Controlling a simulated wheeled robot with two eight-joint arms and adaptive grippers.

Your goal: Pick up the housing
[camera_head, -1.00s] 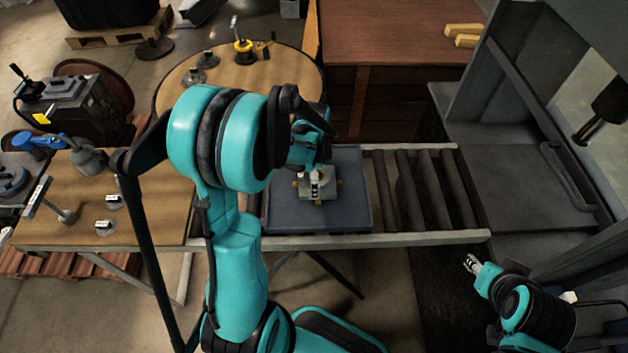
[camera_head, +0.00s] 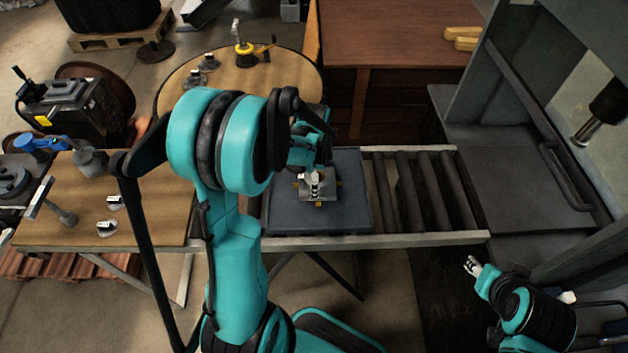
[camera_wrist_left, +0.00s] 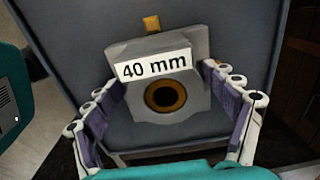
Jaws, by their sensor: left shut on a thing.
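The housing (camera_wrist_left: 160,75) is a grey block with a "40 mm" label, a round bore with a brass-coloured ring and a yellow lug on top. In the head view the housing (camera_head: 317,188) is on the grey tray (camera_head: 285,215). My left gripper (camera_head: 316,178) is over it from above. In the left wrist view the two fingers of my left gripper (camera_wrist_left: 168,120) sit on either side of the housing, shut on it. Whether its base touches the tray cannot be told. My right gripper (camera_head: 473,266) is at the lower right, away from the housing; its fingers are too small to read.
The tray lies on a roller conveyor (camera_head: 430,190), with bare rollers to its right. A grey press-like machine (camera_head: 520,180) stands at the right. A wooden bench (camera_head: 150,210) with labelled parts is at the left, and a round table (camera_head: 285,80) behind.

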